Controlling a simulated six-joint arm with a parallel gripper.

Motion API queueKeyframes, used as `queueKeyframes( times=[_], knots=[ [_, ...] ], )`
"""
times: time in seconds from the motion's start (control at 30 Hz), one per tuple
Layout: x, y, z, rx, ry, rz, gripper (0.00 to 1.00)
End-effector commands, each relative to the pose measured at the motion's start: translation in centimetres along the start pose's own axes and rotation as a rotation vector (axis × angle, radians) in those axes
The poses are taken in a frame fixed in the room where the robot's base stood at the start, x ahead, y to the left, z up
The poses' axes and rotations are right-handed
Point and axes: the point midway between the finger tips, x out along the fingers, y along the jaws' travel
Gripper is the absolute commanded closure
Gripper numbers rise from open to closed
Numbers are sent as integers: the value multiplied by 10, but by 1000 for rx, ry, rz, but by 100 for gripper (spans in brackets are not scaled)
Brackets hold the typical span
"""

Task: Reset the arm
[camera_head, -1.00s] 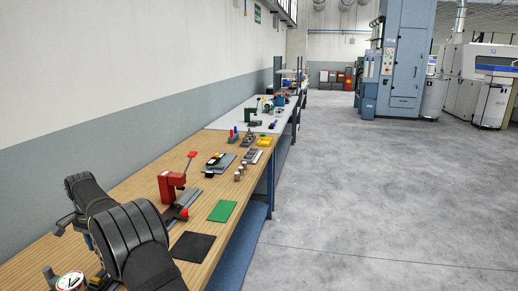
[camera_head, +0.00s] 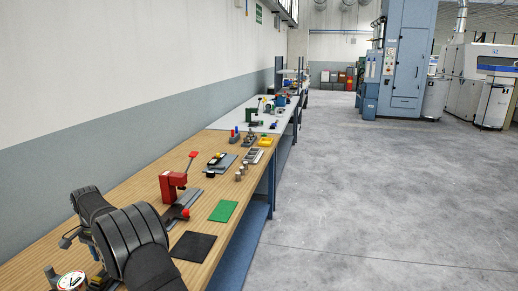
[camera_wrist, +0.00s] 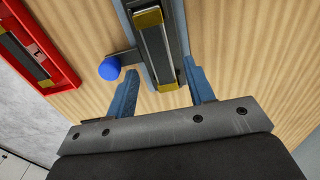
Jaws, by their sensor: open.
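My gripper (camera_wrist: 160,67) shows in the wrist view with its two blue fingers apart. Nothing is held between them. Beyond the fingertips, a grey metal fixture (camera_wrist: 157,48) with brass-coloured end blocks lies on the wooden bench (camera_wrist: 225,35). A blue ball knob (camera_wrist: 110,68) on a short arm sticks out to the fixture's left, near the left fingertip. I cannot tell whether the fingers touch the fixture. In the head view my black arm is at the lower left; its links hide much of the bench there, and the gripper's fingers cannot be made out.
A red tool (camera_wrist: 40,45) lies left of the fixture. On the bench in the head view are a red press (camera_head: 171,186), a green mat (camera_head: 223,211), a black mat (camera_head: 193,246), a dial gauge (camera_head: 72,281) and several small fixtures. The floor (camera_head: 350,210) to the right is clear.

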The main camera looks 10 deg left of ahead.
Motion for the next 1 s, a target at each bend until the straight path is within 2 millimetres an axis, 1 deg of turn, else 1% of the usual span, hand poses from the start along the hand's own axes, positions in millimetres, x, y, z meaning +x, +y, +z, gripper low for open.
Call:
queueKeyframes(
  times=[0.03,0.1,0.67,1.0],
  knots=[
    [-8,6,-4,3,0,0,51],
    [-15,18,-10,2,0,1,51],
    [-72,104,-54,3,0,0,51],
    [-66,143,-110,3,-1,2,51]
  ],
)
